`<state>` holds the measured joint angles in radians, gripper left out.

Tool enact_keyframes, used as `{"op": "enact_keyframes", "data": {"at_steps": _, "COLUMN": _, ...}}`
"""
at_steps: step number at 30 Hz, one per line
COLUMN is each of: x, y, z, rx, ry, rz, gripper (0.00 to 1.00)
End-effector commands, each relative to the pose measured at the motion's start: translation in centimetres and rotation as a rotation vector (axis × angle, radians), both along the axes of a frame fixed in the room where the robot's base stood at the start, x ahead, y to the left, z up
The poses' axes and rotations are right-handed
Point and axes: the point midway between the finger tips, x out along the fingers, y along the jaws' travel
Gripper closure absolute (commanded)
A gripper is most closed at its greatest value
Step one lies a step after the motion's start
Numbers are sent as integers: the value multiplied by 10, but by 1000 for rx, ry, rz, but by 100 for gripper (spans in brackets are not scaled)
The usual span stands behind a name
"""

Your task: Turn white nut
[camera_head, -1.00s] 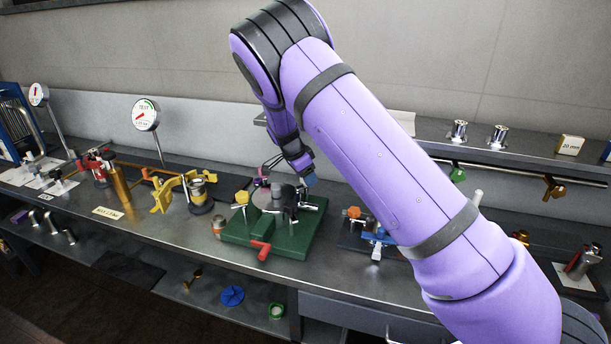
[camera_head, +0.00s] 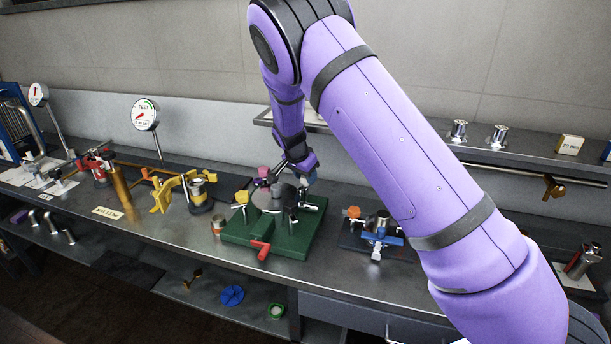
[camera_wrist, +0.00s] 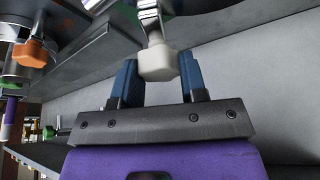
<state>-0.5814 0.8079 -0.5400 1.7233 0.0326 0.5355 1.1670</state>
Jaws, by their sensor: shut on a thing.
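The white nut (camera_wrist: 158,63) is a faceted white knob on a shiny metal stem in the wrist view. My gripper (camera_wrist: 160,82) has blue fingers, one on each side of the nut, and is shut on it. In the head view my gripper (camera_head: 305,176) is at the back right of a green base (camera_head: 270,238). A round grey plate (camera_head: 270,200) sits on that base, with yellow, pink and red knobs around it. The white nut cannot be made out in the head view, where my gripper and wrist cover that spot.
To the right of the green base stands a fitting with an orange knob (camera_head: 353,212) and a blue handle (camera_head: 382,237). A yellow clamp (camera_head: 165,195) and a test gauge (camera_head: 145,114) stand left. A shelf (camera_head: 500,152) runs behind. My arm covers much of the bench at right.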

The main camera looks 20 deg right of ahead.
Motion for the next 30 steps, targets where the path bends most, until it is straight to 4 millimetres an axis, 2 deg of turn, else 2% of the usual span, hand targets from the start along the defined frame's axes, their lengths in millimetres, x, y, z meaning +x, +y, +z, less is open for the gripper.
{"op": "enact_keyframes", "data": {"at_steps": 30, "x": -1, "y": -5, "z": 1, "rx": 2, "ry": -4, "rz": 960, "gripper": 84}}
